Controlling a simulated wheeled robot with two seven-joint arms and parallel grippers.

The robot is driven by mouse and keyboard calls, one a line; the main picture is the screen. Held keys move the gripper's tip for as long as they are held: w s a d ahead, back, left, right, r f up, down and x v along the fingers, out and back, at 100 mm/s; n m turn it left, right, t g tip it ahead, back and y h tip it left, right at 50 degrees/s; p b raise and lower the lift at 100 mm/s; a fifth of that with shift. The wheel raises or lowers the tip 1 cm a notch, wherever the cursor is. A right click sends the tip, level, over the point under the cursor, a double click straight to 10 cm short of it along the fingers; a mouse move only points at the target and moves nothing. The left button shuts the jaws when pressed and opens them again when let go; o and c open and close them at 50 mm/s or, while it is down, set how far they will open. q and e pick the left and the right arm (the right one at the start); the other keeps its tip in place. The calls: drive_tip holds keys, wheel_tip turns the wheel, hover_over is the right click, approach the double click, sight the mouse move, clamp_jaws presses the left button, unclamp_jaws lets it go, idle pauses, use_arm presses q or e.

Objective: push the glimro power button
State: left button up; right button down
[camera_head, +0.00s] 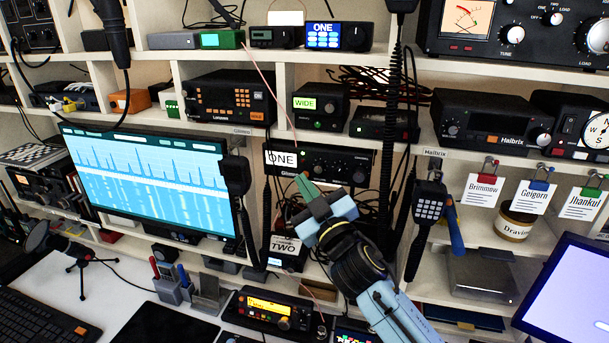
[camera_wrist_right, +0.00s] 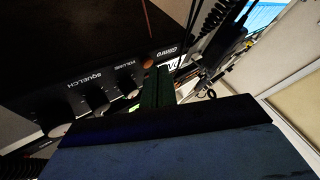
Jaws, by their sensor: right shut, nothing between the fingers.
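The Glimro radio (camera_head: 340,162) is a black unit with a white "ONE" display and a row of knobs, on the middle shelf. In the right wrist view its front panel (camera_wrist_right: 75,80) shows the Glimro name and the VOLUME and SQUELCH knobs. A small round orange-brown button (camera_wrist_right: 148,63) sits beside the name. My right gripper (camera_head: 305,184) is shut and empty, its green fingertips at the radio's lower left front. In the wrist view the fingertips (camera_wrist_right: 157,85) are right by the button; I cannot tell whether they touch it. My left gripper is not in view.
A black handset (camera_head: 236,190) hangs left of the radio and another with a keypad (camera_head: 428,208) hangs to the right. Coiled cords hang close by. A unit marked "TWO" (camera_head: 287,250) is below. A monitor (camera_head: 150,180) stands at left.

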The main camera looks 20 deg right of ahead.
drive_tip(key=shift+s+a, duration=0.2)
drive_tip(key=shift+s, duration=0.1)
drive_tip(key=s+a, duration=0.3)
drive_tip(key=s, duration=0.2)
drive_tip(key=shift+a+p, duration=0.2)
drive_tip(key=shift+p, duration=0.15)
